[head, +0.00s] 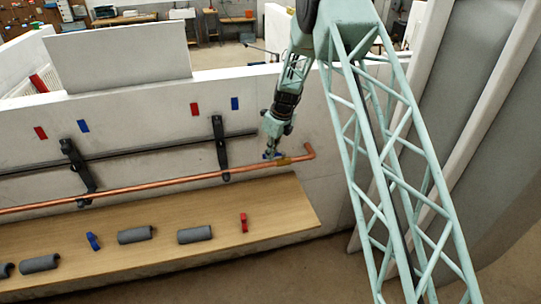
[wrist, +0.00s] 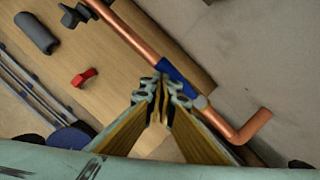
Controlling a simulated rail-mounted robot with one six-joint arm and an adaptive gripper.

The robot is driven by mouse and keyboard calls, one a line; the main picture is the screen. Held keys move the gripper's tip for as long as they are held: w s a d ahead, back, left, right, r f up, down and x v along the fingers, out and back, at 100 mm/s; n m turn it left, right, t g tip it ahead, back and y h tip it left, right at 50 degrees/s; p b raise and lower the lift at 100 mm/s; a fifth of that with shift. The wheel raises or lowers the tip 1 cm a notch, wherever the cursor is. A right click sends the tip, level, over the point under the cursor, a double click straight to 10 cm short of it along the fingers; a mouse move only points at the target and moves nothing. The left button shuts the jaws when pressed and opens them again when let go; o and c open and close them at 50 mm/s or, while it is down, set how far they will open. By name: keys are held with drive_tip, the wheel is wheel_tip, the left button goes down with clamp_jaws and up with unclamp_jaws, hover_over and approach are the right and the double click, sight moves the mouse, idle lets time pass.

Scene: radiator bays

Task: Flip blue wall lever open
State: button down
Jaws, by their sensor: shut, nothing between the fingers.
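The blue lever (wrist: 178,78) lies over the copper pipe in the wrist view, roughly in line with it, with a round grey end piece (wrist: 201,102) at its lower right. In the head view only a small bit of blue shows under my gripper (head: 272,151), beside the brass valve body (head: 286,161). My gripper is shut and empty. In the wrist view its fingertips (wrist: 162,88) are close to the lever's upper left part; I cannot tell whether they touch it.
The copper pipe (head: 140,188) runs along the white wall and bends up at its right end. Black brackets (head: 221,150) stand on the wall. A wooden shelf (head: 275,205) below holds grey cylinders (head: 194,235), a red handle (head: 244,222) and a blue one (head: 93,241).

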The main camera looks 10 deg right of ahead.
drive_tip(key=shift+s, duration=0.2)
drive_tip(key=s+r+b, duration=0.1)
drive_tip(key=s+r, duration=0.2)
drive_tip(key=r, duration=0.2)
drive_tip(key=s+d+r, duration=0.1)
drive_tip(key=s+r, duration=0.1)
drive_tip(key=r, duration=0.3)
drive_tip(key=shift+s+r+b, duration=0.25)
drive_tip(key=shift+s+b, duration=0.1)
drive_tip(key=shift+s, duration=0.05)
idle(0.6)
